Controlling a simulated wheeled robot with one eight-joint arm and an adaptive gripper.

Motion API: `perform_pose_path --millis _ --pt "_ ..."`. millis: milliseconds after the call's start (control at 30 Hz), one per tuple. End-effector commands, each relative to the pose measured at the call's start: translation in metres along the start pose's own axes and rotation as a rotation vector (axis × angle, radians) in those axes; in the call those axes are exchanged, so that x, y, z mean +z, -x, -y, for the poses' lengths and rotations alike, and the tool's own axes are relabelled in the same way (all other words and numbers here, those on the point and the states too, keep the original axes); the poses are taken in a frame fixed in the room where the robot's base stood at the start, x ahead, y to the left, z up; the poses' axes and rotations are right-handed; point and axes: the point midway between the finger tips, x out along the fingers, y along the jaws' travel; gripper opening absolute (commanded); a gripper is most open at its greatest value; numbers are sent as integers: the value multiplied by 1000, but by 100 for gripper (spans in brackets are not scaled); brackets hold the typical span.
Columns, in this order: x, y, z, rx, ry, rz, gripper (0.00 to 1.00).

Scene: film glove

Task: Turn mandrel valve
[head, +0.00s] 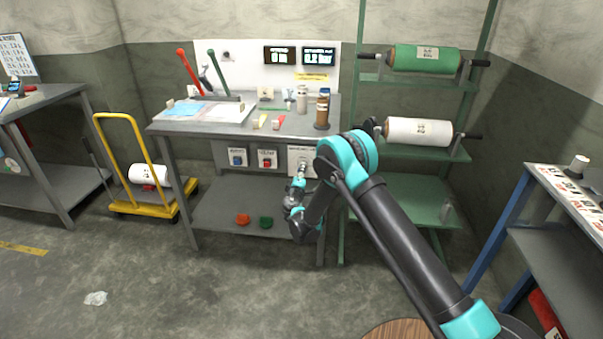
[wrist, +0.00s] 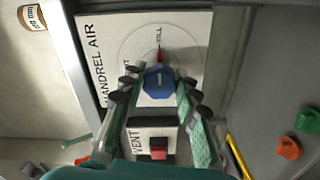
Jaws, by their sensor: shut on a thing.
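The mandrel valve is a blue knob (wrist: 159,82) on a white panel (wrist: 105,45) lettered MANDREL AIR. A red pointer (wrist: 160,56) sits at the knob's upper edge in the wrist view, towards a word that is hard to read. In the wrist view, my gripper (wrist: 158,76) has a finger on each side of the knob and is shut on it. In the head view, my gripper (head: 298,186) is at the panel (head: 301,156) under the bench top; the knob is hidden there.
A box marked VENT with a red button (wrist: 158,148) is close beside the panel. Orange-red (head: 243,219) and green (head: 265,222) knobs lie on the bench's lower shelf (head: 215,205). A green rack (head: 405,190) with film rolls stands right. A yellow cart (head: 150,208) stands left.

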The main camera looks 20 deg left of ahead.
Motion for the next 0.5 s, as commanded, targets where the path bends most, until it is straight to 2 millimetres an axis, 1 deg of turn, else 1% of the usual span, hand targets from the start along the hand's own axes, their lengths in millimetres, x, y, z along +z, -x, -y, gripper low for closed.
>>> perform_pose_path --millis 167,200,367,500 --pt "1 1 1 -1 -2 1 2" --pt "1 1 1 -1 -2 1 33" --pt "0 0 1 -1 -1 1 53" --pt "0 0 0 -1 0 0 53"
